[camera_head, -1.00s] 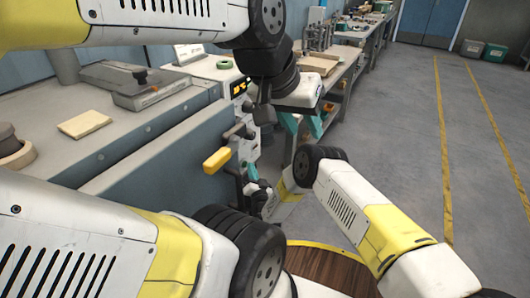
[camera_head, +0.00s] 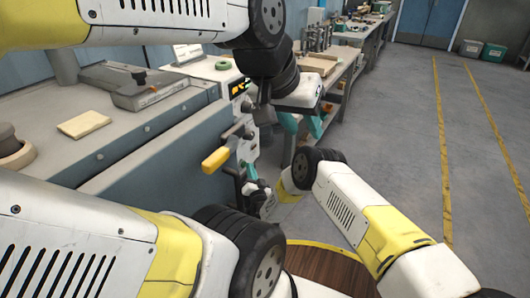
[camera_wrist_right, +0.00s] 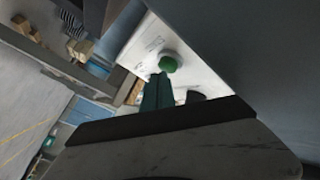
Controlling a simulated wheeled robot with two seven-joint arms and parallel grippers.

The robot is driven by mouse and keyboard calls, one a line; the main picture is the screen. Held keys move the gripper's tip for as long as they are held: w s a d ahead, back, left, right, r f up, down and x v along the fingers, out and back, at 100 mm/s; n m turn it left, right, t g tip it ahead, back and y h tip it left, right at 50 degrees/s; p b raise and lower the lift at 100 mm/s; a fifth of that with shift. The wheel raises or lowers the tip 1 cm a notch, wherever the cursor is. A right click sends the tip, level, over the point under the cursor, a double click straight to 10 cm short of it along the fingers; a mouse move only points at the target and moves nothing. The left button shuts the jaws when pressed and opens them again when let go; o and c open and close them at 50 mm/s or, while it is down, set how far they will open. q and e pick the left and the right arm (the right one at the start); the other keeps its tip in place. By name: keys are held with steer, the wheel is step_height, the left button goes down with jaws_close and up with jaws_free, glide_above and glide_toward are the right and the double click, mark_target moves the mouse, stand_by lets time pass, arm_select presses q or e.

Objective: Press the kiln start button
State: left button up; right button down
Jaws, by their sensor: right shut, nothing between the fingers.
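A round green button (camera_wrist_right: 168,64) sits on a white panel (camera_wrist_right: 150,45) in the right wrist view. The teal fingers of my right gripper (camera_wrist_right: 160,80) are shut together with nothing between them. Their tips reach the button's lower edge in that view; I cannot tell whether they touch it. In the head view my right gripper (camera_head: 248,150) is upright in front of the kiln's control panel, beside the yellow handle (camera_head: 215,160). The button cannot be made out there. My left gripper (camera_head: 302,124) hangs to the right of the panel, fingers apart and empty.
A lit display (camera_head: 238,88) is on the panel. A black knob (camera_wrist_right: 195,97) lies close to the fingers. The grey kiln front (camera_head: 160,155) fills the left. A workbench (camera_head: 345,65) stands behind; open floor lies to the right.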

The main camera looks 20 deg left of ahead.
steer(key=shift+s+a+r, duration=0.1)
steer(key=shift+a+r, duration=0.4)
steer(key=shift+a, duration=0.2)
arm_select(q)
steer(key=shift+w+a, duration=0.15)
steer(key=shift+a, duration=0.25)
arm_select(e)
steer(key=shift+d+f, duration=0.1)
steer(key=shift+d, duration=0.15)
steer(key=shift+s+d+f, duration=0.1)
steer(key=shift+d+f, duration=0.05)
steer(key=shift+d, duration=1.3)
steer(key=shift+s+d+f, duration=0.1)
steer(key=shift+d+f, duration=0.05)
steer(key=shift+d, duration=1.3)
arm_select(q)
steer(key=shift+d, duration=0.1)
arm_select(e)
steer(key=shift+w, duration=0.1)
